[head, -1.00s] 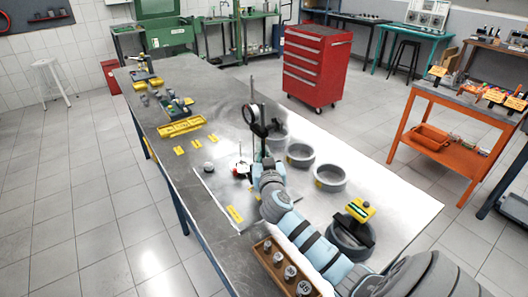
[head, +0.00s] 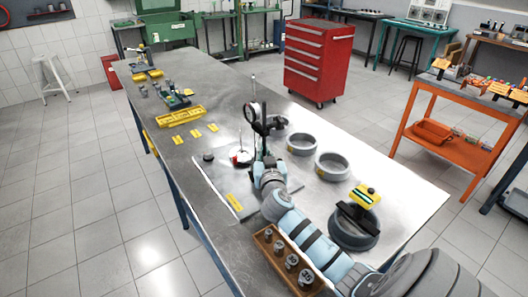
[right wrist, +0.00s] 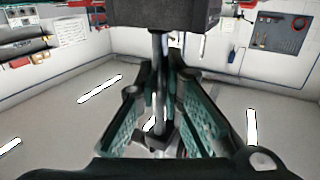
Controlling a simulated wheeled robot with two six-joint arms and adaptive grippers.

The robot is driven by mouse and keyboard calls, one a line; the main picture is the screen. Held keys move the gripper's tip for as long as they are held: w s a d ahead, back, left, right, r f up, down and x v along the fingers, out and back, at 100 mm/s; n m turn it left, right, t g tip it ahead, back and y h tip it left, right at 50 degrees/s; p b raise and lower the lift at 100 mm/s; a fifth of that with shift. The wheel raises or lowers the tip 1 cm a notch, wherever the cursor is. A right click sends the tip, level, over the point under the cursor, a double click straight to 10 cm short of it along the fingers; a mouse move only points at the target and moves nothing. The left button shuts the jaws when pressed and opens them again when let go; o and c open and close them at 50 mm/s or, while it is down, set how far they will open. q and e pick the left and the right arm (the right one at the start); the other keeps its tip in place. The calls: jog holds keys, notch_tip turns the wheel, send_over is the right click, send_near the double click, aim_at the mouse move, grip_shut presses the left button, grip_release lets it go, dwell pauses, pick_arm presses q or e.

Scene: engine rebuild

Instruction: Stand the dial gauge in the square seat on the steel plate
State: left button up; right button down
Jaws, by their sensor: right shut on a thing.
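The dial gauge (head: 251,112) has a round white-faced dial and a dark upright post. My right gripper (head: 264,160) is shut on its post and holds it roughly upright over the far right part of the steel plate (head: 222,182). In the right wrist view, my right gripper (right wrist: 156,125) has its green fingers around the dark post (right wrist: 157,65). The gauge's foot and the square seat are hidden behind my gripper and arm, so I cannot tell whether they touch. My left gripper is out of view.
Grey rings (head: 302,144) and (head: 332,166) stand right of the gauge. A larger ring (head: 350,233) with a yellow-topped tool is nearer. A wooden rack (head: 264,247) of metal parts lies beside my arm. A small red-based item (head: 240,159) stands left of my gripper.

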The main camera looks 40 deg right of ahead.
jog(key=shift+f+b, duration=0.25)
jog(key=shift+b, duration=0.2)
dwell(0.5)
jog(key=c, duration=1.6)
grip_release()
jog(key=shift+c, duration=0.2)
jog(key=shift+s+f, duration=0.1)
jog(key=shift+f, duration=0.05)
jog(key=v, duration=0.7)
jog(key=shift+s+a, duration=0.2)
jog(key=shift+a, duration=0.05)
